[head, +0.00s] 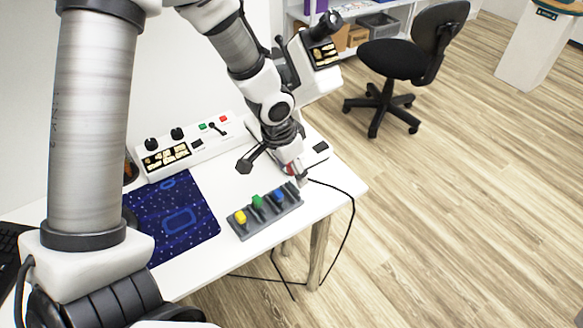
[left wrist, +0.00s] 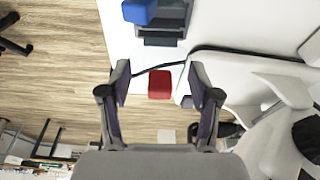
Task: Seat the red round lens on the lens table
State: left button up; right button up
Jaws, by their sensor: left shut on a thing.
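The red lens (head: 289,170) is at my left gripper (head: 294,172), just past the right end of the grey rack (head: 270,221). In the left wrist view the red lens (left wrist: 160,84) shows as a squarish block between the fingertips of my left gripper (left wrist: 160,85), which is shut on it. It looks clear of the rack (left wrist: 164,24). The rack holds a yellow lens (head: 240,217), a green lens (head: 257,201) and a blue lens (head: 279,195); its right end is bare. I cannot make out the lens table for sure; my arm hides part of the instrument. My right gripper is out of view.
A white instrument with an eyepiece (head: 318,52) stands behind my left arm. A control panel (head: 190,147) and a dark blue mat (head: 176,222) lie to the left. A black cable (head: 345,230) hangs over the table's right edge. An office chair (head: 397,58) stands beyond.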

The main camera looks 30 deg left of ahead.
pick_arm(q)
jog(key=shift+s+b+x, duration=0.25)
jog(key=shift+b+x, duration=0.85)
jog(key=shift+x, duration=0.15)
jog(key=shift+a+f, duration=0.1)
jog(key=o, duration=1)
jog(key=d+v, duration=0.1)
jog(key=v, duration=1.1)
jog(key=shift+a, duration=0.45)
